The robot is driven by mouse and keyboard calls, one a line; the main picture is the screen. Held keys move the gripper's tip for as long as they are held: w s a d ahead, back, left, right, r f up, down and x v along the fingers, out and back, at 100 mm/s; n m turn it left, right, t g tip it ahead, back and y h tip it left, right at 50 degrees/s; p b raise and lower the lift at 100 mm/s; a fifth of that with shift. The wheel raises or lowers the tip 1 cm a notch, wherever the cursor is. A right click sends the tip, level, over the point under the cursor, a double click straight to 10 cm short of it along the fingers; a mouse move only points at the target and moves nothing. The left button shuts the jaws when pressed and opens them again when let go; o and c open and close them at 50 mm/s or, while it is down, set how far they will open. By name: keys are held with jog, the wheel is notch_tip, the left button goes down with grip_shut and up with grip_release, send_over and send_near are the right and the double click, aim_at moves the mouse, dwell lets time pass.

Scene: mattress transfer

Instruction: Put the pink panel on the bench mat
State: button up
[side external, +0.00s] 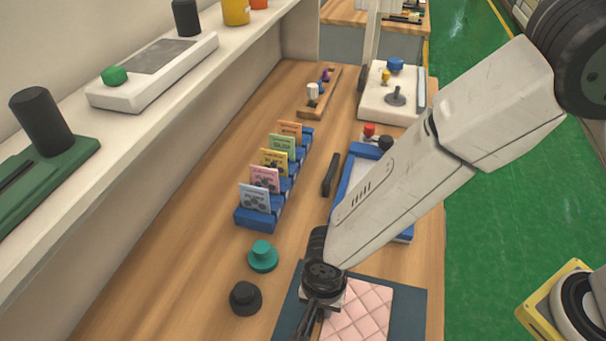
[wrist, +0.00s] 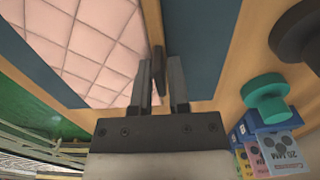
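The pink quilted panel (side external: 362,312) lies flat over the dark blue bench mat (side external: 408,305), with mat showing on both sides of it. The panel also fills the upper left of the wrist view (wrist: 85,40), where the mat (wrist: 195,35) shows on the right. My gripper (side external: 310,318) is low at the panel's left edge, fingers pointing down. In the wrist view my gripper's fingers (wrist: 159,62) stand apart on either side of a narrow dark piece (wrist: 157,60) at the panel's edge. Whether that piece belongs to the panel is unclear. The fingertips' contact is unclear.
A teal knob (side external: 262,256) and a black knob (side external: 245,298) stand left of the mat. A blue rack (side external: 258,217) of several cards, a dark bar (side external: 330,175) and a blue-rimmed tray (side external: 347,172) lie beyond. The bench's right edge drops to green floor (side external: 500,230).

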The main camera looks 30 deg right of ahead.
jog(key=shift+o, duration=1.2)
jog(key=shift+r, duration=0.15)
notch_tip(320, 180, up, 12)
jog(key=shift+d, duration=0.1)
dwell(0.4)
jog(key=w+d+n+t, duration=0.1)
jog(key=w+d+n, duration=0.35)
jog(key=d, duration=1.05)
jog(key=s+d+n+t, duration=0.1)
jog(key=d+n, duration=0.3)
jog(key=d, duration=1.1)
jog(key=shift+s+r+t, duration=0.25)
jog(key=shift+s+t, duration=0.05)
jog(key=shift+s, duration=0.5)
jog(key=shift+n, duration=0.25)
